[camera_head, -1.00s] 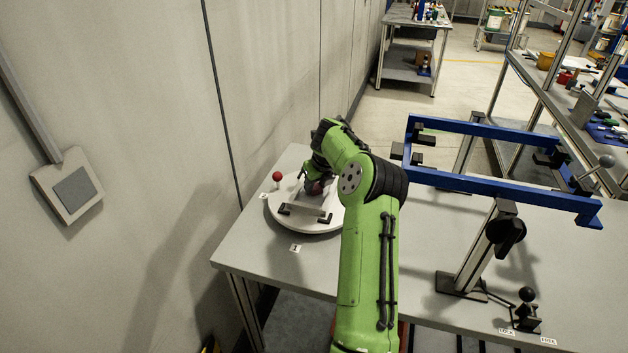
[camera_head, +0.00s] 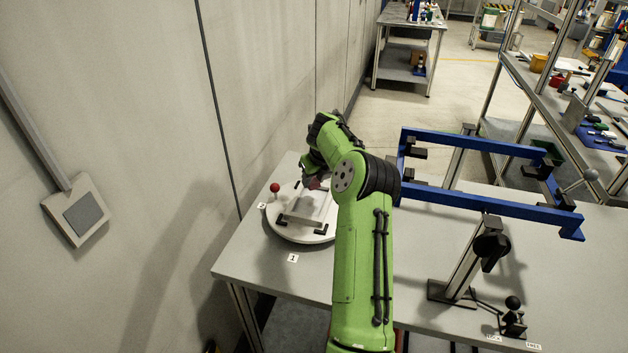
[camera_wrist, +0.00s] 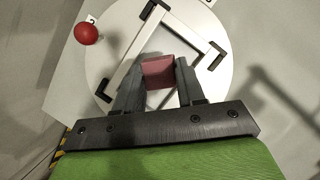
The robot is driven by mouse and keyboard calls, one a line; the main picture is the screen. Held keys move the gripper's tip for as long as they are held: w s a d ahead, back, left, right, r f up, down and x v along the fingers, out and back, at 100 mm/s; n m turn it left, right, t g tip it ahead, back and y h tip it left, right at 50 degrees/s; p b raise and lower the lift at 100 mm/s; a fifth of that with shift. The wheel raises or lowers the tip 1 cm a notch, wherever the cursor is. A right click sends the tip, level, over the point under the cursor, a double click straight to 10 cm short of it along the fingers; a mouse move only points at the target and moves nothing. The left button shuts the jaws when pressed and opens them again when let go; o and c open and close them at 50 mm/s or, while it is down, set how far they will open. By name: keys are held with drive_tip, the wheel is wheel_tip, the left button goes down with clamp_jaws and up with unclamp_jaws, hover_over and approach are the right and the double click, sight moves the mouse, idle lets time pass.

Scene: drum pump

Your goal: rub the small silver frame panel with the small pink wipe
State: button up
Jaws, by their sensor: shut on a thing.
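The silver frame panel (camera_wrist: 194,38) lies on a round white turntable (camera_head: 290,236), held among black corner brackets. In the head view the panel (camera_head: 303,221) is partly hidden by my arm. My gripper (camera_wrist: 160,78) is shut on the small pink wipe (camera_wrist: 157,72), which shows between the two fingers. The wipe is over the frame near one of its bars; I cannot tell whether it touches. In the head view the gripper (camera_head: 314,182) is at the far side of the turntable, mostly hidden behind my green arm.
A red ball knob (camera_head: 275,188) stands at the turntable's left edge. A blue frame fixture (camera_head: 480,200) stands on the grey table (camera_head: 240,258) to the right, with a black-knobbed lever (camera_head: 513,310) in front. The wall is close on the left.

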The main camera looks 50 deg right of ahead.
wheel_tip(320, 180, up, 3)
drive_tip(key=shift+r+p, duration=0.1)
drive_tip(key=shift+p, duration=1)
drive_tip(key=shift+f, duration=0.2)
